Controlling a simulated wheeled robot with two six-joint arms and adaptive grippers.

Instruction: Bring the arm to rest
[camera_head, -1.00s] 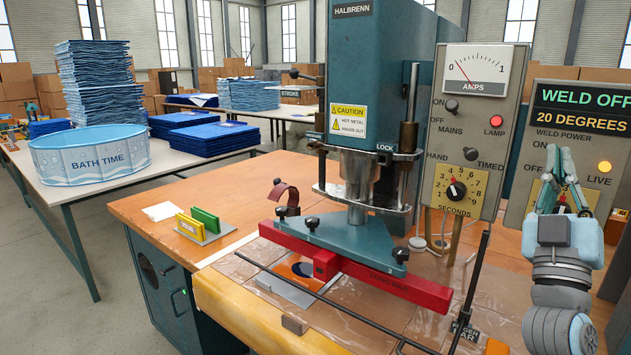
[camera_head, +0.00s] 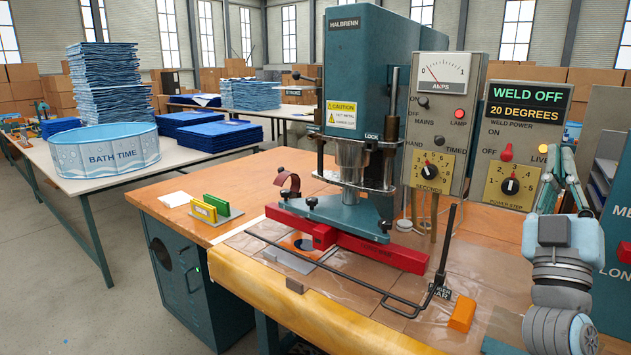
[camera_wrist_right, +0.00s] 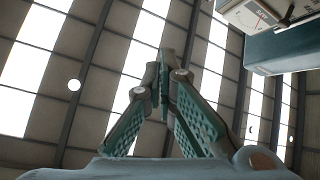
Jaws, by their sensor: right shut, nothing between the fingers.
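My right gripper (camera_head: 565,152) is at the right of the head view, raised and pointing up, in front of the right edge of the weld power panel (camera_head: 519,137). Its fingers are together with nothing between them. The right wrist view shows the same shut fingers (camera_wrist_right: 165,62) against the roof, with nothing touching them. The blue-green welding press (camera_head: 358,90) stands on the wooden bench to the left of my right gripper, well apart from it. My left gripper is not in view.
The press has a red bar (camera_head: 345,243) and a black trigger bar (camera_head: 335,272) along its front. An orange block (camera_head: 462,313) lies at the bench's right. A "BATH TIME" pool (camera_head: 105,150) and blue stacks stand on the left table. A dark cabinet (camera_head: 612,235) stands behind my right arm.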

